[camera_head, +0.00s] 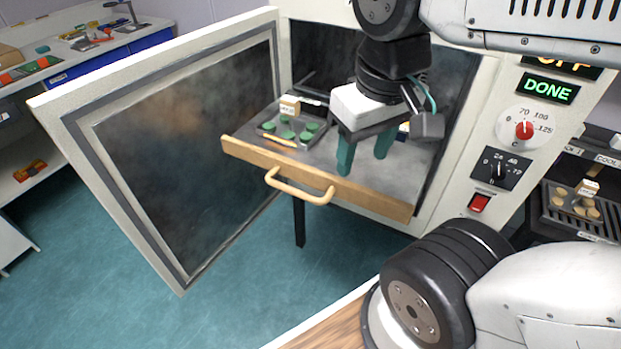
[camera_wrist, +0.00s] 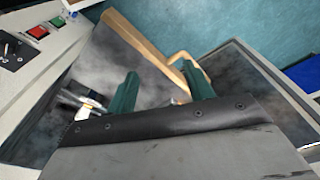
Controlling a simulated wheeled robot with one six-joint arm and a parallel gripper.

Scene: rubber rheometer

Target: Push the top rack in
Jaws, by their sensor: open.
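The top rack (camera_head: 375,172) is a grey tray pulled out of the open oven-like machine. It has a wooden front edge (camera_head: 236,149) with a pale wooden handle (camera_head: 300,187). My gripper (camera_head: 364,160) has two green fingers spread apart, with nothing between them. It is over the rack, behind the wooden front. In the wrist view the fingers (camera_wrist: 163,92) point toward the rack surface (camera_wrist: 130,62) and the handle (camera_wrist: 178,60). A small dark tray with green discs (camera_head: 284,133) and a tagged block (camera_head: 289,106) sits on the rack's left part.
The machine's door (camera_head: 180,140) stands wide open at the left. The control panel (camera_head: 520,130) has a lit DONE sign, dials and a red switch. Another rack with pale discs (camera_head: 580,207) is at the right. The teal floor in front is mostly free.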

